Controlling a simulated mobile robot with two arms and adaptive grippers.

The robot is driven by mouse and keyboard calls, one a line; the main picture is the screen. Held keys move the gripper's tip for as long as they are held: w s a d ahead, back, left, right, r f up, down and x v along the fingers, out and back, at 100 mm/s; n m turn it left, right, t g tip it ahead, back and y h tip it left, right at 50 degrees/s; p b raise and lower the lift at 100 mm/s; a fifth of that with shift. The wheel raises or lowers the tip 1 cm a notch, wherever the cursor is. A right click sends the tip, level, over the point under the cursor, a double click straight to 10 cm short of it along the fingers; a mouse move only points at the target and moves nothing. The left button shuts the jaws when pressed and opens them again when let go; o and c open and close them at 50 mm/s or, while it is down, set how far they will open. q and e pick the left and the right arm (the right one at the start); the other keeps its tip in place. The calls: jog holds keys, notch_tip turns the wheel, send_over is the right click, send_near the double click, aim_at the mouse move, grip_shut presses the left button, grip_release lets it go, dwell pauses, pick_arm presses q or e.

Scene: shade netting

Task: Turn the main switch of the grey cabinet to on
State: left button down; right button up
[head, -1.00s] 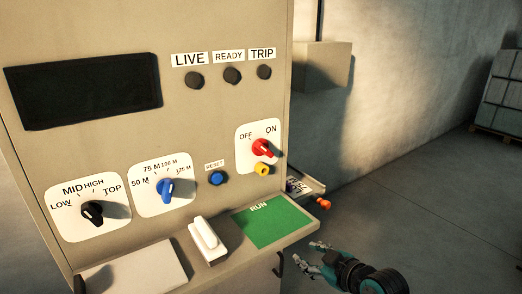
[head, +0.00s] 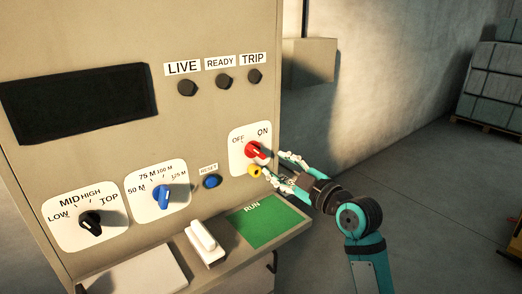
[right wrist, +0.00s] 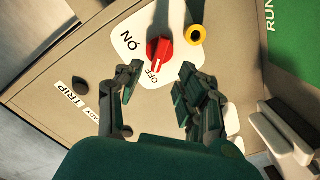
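The grey cabinet (head: 215,125) fills the left and middle of the head view. Its main switch (head: 255,151) is a red rotary knob on a white plate marked OFF and ON, and its pointer appears turned toward OFF. The knob also shows in the right wrist view (right wrist: 160,52), ahead of the fingers. My right gripper (head: 275,165) is open and empty, just right of the knob in the head view. In the right wrist view its fingers (right wrist: 160,76) are spread either side of the knob's line, apparently short of it. My left gripper is out of view.
A yellow ring-shaped part (head: 255,171) sits just below the switch. A blue reset button (head: 211,181), blue knob (head: 162,197) and black knob (head: 90,222) are further left. A shelf with a white handle (head: 205,243) and green RUN panel (head: 254,221) juts out below. LIVE, READY and TRIP lamps are dark.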

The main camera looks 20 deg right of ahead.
aim_at(260, 154)
jog(key=p+x, duration=0.1)
jog(key=x, duration=0.6)
jog(key=shift+w+a+f, duration=0.1)
jog(key=shift+w+a, duration=0.05)
jog(key=shift+w, duration=0.2)
jog(key=shift+c, duration=0.4)
grip_shut()
